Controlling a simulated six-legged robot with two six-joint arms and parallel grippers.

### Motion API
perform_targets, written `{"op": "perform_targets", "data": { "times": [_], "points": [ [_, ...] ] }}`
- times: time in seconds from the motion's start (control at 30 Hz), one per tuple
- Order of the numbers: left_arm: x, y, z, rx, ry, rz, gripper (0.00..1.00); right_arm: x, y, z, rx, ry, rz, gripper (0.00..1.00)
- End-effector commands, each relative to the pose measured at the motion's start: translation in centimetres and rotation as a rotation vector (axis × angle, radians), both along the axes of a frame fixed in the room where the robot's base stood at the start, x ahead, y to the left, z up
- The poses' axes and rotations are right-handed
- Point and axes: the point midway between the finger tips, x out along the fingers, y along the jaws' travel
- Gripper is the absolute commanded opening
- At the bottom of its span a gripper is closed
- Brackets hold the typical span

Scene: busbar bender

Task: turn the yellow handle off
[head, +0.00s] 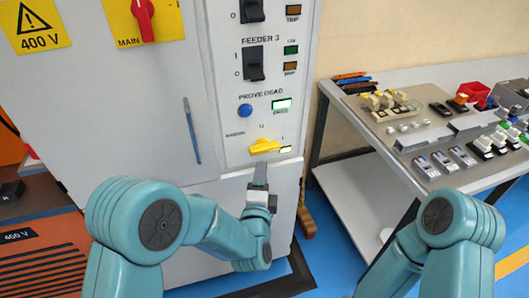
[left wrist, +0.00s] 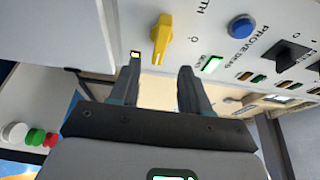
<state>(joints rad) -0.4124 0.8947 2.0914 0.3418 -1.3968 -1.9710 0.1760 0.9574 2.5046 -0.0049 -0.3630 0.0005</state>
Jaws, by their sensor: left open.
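The yellow handle (head: 264,147) is a rotary knob low on the grey cabinet's control panel, below the blue button. In the head view it lies nearly level, its right end a little higher. It also shows in the left wrist view (left wrist: 162,38), beyond the fingertips. My left gripper (head: 261,172) is just below the handle in the head view. In the left wrist view its two fingers (left wrist: 158,72) are apart with nothing between them, and the handle appears clear of them. My right arm shows at the lower right, but its gripper is out of view.
The panel also carries a blue button (head: 245,110), a lit green indicator (head: 281,104) and a black switch (head: 254,63). A workbench (head: 345,112) with several parts stands at the right.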

Motion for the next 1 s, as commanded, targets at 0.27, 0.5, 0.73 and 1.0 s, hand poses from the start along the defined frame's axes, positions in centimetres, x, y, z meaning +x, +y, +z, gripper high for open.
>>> {"op": "perform_targets", "data": {
  "times": [0.27, 0.5, 0.73, 1.0],
  "points": [
    [6.1, -0.5, 0.1, 0.0, -0.001, 0.004, 0.47, 0.0, 0.0, 1.0, 0.0, 0.0, 0.0, 0.0],
    [8.5, -0.8, 0.0, 0.0, 0.0, 0.002, 0.47, 0.0, 0.0, 1.2, 0.0, 0.0, 0.0, 0.0],
    [8.7, -0.8, -0.1, 0.001, 0.001, 0.002, 0.47, 0.0, 0.0, 1.2, 0.0, 0.0, 0.0, 0.0],
    [8.7, -0.8, -0.1, 0.0, 0.001, 0.002, 0.0, 0.0, 0.0, 1.2, 0.0, 0.0, 0.0, 0.0]
  ]
}}
